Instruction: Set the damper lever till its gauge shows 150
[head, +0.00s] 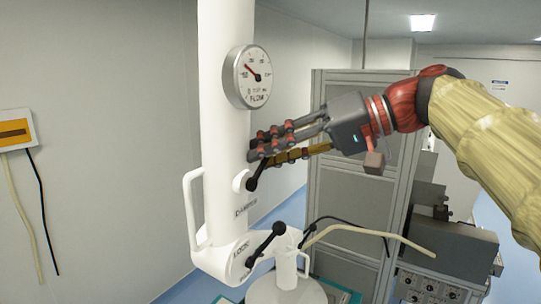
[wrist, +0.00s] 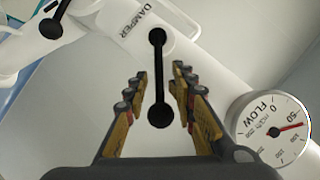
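The black damper lever (wrist: 158,80) has a ball at each end and is joined to the white column by the word DAMPER. In the head view the lever (head: 258,172) slants up to the right under my gripper (head: 256,146). The wrist view shows my gripper (wrist: 160,74) open, its fingers on both sides of the lever with gaps between. The round FLOW gauge (head: 247,77) is on the column above the lever. In the wrist view the gauge (wrist: 270,130) has its red needle a little past 50.
A second black lever (head: 265,244), marked LOCK, is below on the white base, with a white handle (head: 191,215) to its left. A grey cabinet (head: 330,225) stands behind my gripper. A white box (head: 16,130) with cables hangs on the left wall.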

